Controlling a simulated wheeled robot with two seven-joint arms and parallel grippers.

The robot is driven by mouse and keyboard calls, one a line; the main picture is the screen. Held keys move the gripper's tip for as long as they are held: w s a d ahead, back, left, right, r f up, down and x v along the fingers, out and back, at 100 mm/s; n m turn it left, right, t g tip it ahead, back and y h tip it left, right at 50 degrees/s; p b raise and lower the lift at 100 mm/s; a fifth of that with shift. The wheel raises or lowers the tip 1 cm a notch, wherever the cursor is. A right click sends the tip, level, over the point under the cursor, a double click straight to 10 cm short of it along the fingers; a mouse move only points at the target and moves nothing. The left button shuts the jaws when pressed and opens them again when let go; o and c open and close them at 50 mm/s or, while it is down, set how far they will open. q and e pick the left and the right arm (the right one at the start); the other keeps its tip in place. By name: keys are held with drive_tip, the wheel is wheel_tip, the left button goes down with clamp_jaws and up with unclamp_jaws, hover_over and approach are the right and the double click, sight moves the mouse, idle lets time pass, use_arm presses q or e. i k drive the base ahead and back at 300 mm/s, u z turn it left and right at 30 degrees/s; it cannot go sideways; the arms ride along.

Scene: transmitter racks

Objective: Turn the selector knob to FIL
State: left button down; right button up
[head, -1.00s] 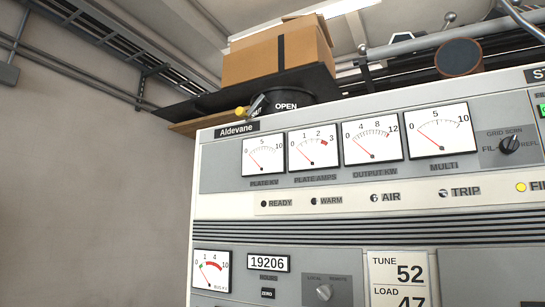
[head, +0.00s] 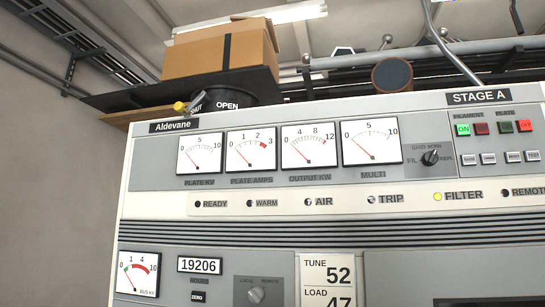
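The selector knob (head: 430,158) is a small black rotary knob on the upper grey panel of the transmitter rack, right of the MULTI meter (head: 371,140). The label FIL is at its left, GRID SCRN above it, and a partly hidden label at its right. The knob's pointer looks tilted toward the upper right, but it is small and I cannot tell exactly which label it marks. Neither of my grippers shows in the head view.
A lit green FILAMENT button (head: 463,129) and a lit red PLATE button (head: 524,126) sit right of the knob. The FILTER lamp (head: 437,197) glows yellow. A cardboard box (head: 200,58) rests on a dark shelf above the rack. A grey LOCAL/REMOTE knob (head: 256,295) is low on the panel.

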sight(429, 158)
drive_tip(key=z, duration=0.35)
drive_tip(key=i, duration=0.5)
drive_tip(key=z, duration=0.6)
